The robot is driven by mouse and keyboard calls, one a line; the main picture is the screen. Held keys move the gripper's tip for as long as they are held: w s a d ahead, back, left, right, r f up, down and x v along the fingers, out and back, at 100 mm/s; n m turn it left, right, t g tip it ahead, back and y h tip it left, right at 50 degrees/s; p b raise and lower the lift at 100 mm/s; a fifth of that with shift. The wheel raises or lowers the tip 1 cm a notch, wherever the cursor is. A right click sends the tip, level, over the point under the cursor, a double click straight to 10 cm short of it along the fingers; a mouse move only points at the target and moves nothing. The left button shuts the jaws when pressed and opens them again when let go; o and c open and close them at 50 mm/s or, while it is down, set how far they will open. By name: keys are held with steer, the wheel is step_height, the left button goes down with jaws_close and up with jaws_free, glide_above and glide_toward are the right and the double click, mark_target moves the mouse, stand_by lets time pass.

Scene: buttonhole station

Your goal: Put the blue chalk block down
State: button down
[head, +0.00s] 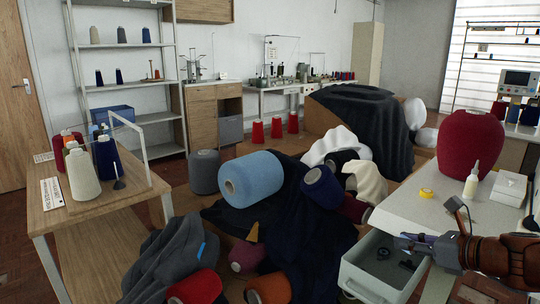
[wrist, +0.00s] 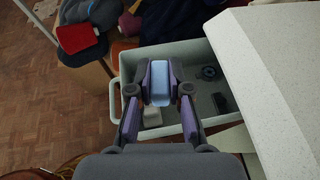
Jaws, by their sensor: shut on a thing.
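My gripper (wrist: 159,84) is shut on a light blue chalk block (wrist: 159,95), held between its two fingertips in the wrist view. In the head view my gripper (head: 404,241) reaches in from the right, above an open light grey drawer (head: 368,286). The drawer (wrist: 192,130) also lies below the gripper in the wrist view. I cannot make out the held block clearly in the head view.
The drawer holds a round black item (wrist: 208,73), another dark item (wrist: 220,103) and a pale block (wrist: 152,117). Cloths and cones are heaped left.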

steer(key=w+a+f+m+t+h, duration=0.1)
steer(key=w+a+f+m+h, duration=0.2)
steer(key=w+a, duration=1)
step_height(320, 180, down, 2)
steer(key=shift+w+a+f, duration=0.1)
steer(key=shift+w+a, duration=0.3)
steer(key=shift+w, duration=0.65)
step_height(320, 180, up, 29)
steer(key=m+h+p, duration=0.6)
steer(key=h+p, duration=0.2)
steer(key=p, duration=2.1)
steer(key=shift+m, duration=0.4)
steer(key=shift+a, duration=0.1)
